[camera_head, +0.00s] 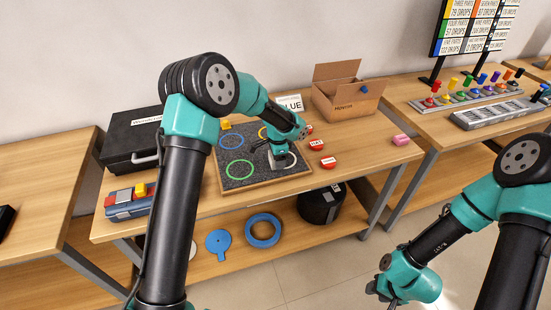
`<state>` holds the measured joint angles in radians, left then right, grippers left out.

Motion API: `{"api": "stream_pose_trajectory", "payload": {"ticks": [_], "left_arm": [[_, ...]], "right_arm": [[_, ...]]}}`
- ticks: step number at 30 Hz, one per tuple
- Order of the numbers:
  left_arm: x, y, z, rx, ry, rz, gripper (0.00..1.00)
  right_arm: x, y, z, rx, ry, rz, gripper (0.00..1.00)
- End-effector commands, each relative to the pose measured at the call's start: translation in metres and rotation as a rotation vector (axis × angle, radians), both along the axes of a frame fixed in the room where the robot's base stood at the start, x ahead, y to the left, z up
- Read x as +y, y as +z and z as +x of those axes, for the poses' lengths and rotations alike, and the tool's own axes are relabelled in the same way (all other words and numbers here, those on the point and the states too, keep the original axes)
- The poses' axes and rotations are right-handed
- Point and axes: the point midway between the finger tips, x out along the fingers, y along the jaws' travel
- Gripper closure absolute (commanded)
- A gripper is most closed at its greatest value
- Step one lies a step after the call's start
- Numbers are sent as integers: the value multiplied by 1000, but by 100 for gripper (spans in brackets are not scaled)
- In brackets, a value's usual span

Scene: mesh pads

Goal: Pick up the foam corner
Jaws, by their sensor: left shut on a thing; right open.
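My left gripper (272,152) reaches over the mesh pad (232,168) on the middle table. It is shut on a small whitish piece (291,160), which looks like the foam corner. My fingers and wrist hide part of this piece, and I cannot tell whether it touches the pad. My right gripper (383,297) is open at the lower right, in front of the tables and away from the pad; its fingertips show only partly.
The pad has green, blue and yellow rings. Red round pieces (329,162) and a pink block (401,139) lie to its right. An open cardboard box (347,99) and a black case (128,138) stand behind. A blue box (128,203) sits front left.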

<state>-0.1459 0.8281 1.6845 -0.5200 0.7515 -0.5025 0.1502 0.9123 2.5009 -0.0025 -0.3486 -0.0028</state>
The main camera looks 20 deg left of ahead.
Motion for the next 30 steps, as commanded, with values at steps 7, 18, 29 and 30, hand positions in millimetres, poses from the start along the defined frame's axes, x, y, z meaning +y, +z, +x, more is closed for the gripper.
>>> {"api": "stream_pose_trajectory", "payload": {"ticks": [7,18,29,30], "left_arm": [[0,2,0,0,0,0,59],[0,34,0,-2,0,0,59],[-14,41,-50,1,-4,0,59],[-16,42,-58,1,-3,0,59]], "right_arm": [[0,0,0,0,0,0,57],[0,0,0,0,0,0,57],[0,0,0,0,0,0,57],[0,0,0,0,0,0,57]]}}
